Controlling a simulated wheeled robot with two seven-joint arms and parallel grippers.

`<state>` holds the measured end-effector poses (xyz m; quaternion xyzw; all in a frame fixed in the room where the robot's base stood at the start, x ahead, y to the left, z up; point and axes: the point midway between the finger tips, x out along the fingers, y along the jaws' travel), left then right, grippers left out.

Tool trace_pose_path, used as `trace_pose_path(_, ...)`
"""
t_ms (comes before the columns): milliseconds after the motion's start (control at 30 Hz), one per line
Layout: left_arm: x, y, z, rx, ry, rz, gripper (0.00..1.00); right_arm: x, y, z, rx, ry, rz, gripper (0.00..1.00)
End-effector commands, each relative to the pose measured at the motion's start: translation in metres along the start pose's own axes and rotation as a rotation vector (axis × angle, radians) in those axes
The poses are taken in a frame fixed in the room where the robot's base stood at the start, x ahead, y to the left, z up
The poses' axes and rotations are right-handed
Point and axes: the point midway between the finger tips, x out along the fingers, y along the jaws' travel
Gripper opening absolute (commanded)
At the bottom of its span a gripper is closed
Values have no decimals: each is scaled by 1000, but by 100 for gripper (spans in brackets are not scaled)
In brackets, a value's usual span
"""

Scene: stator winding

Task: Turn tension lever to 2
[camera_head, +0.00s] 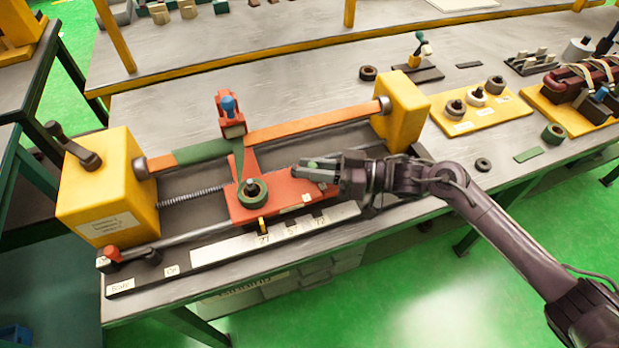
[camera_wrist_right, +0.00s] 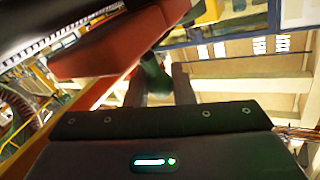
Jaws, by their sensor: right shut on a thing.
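My right gripper (camera_head: 308,171) reaches in from the right over the orange carriage (camera_head: 275,208) of the winding machine. It is shut on a small green part, which looks like the grip of the tension lever (camera_wrist_right: 155,78). In the right wrist view the green grip sits between the two fingers. The fingers hide most of the lever in the head view, so I cannot tell its setting. A pale strip with small number tags (camera_head: 291,230) runs along the machine's front edge. My left gripper is not in view.
A green ring (camera_head: 252,193) sits on the carriage, left of my right gripper. Yellow blocks stand at the left (camera_head: 112,190) and right (camera_head: 403,110), joined by an orange and green bar (camera_head: 300,124). A red-knobbed lever (camera_head: 112,253) is at the front left.

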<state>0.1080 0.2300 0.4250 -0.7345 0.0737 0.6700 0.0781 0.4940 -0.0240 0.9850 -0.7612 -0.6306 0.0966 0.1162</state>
Motion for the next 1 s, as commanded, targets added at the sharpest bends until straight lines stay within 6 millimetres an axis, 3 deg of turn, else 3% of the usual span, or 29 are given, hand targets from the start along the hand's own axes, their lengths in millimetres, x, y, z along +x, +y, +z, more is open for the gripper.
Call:
trace_pose_path(33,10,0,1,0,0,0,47,0,4,3,-5,-6,-20,0)
trace_pose_path(200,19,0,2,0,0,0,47,-1,4,1,-3,-22,-70,0)
trace_pose_path(733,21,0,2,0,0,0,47,-2,4,-1,0,-29,-95,0)
trace_pose_path(767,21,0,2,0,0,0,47,-2,4,-1,0,-29,-95,24)
trace_pose_path(800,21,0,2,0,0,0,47,-1,4,-1,0,-29,-95,29)
trace_pose_path(900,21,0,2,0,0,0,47,-1,4,-1,0,-29,-95,42)
trace_pose_path(1000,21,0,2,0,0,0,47,-1,4,-1,0,-29,-95,42)
